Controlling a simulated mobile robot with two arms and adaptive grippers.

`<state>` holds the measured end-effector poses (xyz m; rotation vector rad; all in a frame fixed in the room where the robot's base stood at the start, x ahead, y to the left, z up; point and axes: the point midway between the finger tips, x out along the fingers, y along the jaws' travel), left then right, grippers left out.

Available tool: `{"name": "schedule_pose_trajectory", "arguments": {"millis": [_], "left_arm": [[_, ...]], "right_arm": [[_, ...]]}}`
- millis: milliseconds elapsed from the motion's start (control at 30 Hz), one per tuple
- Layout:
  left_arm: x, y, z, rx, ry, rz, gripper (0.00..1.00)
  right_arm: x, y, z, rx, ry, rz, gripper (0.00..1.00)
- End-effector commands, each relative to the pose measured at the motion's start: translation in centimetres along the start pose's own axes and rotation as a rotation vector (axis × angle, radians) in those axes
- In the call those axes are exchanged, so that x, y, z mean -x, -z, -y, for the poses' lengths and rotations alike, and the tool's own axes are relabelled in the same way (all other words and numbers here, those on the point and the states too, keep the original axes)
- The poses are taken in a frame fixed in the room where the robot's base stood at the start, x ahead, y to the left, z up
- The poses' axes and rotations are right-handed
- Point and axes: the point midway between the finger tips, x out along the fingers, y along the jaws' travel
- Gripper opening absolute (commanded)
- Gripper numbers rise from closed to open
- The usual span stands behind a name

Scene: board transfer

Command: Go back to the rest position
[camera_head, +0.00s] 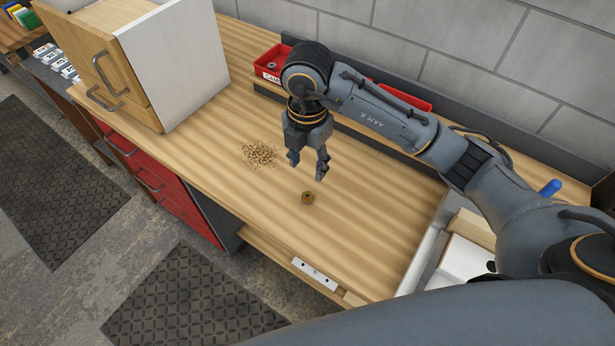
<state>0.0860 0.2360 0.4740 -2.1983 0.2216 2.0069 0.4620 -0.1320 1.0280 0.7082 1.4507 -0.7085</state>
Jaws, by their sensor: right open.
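My right gripper (308,172) hangs over the wooden workbench (360,235), fingers pointing down. Its two fingers are apart and nothing shows between them. A small brown, roundish thing with a dark top (308,197) sits on the bench just below and in front of the fingertips, apart from them in the picture. My right arm reaches in from the right side across the bench. My left gripper is not in view. No board can be made out with certainty.
A pile of tan bits (259,154) lies left of the gripper. A wooden cabinet with a white side (180,65) stands at the bench's left. A red bin (270,65) is at the back, partly behind my arm. A grey block wall (450,40) stands behind. The front middle of the bench is clear.

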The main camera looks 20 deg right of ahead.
Motion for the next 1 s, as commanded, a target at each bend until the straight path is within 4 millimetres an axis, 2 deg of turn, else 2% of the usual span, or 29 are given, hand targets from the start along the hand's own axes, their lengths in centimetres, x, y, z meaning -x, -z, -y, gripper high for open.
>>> {"name": "schedule_pose_trajectory", "arguments": {"millis": [33, 200, 767, 867, 1000], "left_arm": [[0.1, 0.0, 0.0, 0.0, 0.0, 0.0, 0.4], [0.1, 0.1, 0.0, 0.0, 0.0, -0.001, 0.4], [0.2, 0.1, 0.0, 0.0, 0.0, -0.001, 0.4], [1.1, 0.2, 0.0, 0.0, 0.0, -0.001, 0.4], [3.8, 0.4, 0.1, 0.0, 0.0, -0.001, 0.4]], "right_arm": [[0.7, -0.1, 0.0, 0.0, -0.001, 0.003, 0.47], [1.7, 0.0, 0.0, 0.0, 0.001, 0.0, 0.47], [1.9, 0.0, 0.0, -0.001, 0.001, -0.001, 0.47], [2.9, 0.0, 0.0, -0.001, 0.001, -0.001, 0.47], [5.5, 0.0, 0.0, -0.001, 0.001, -0.001, 0.47]]}}
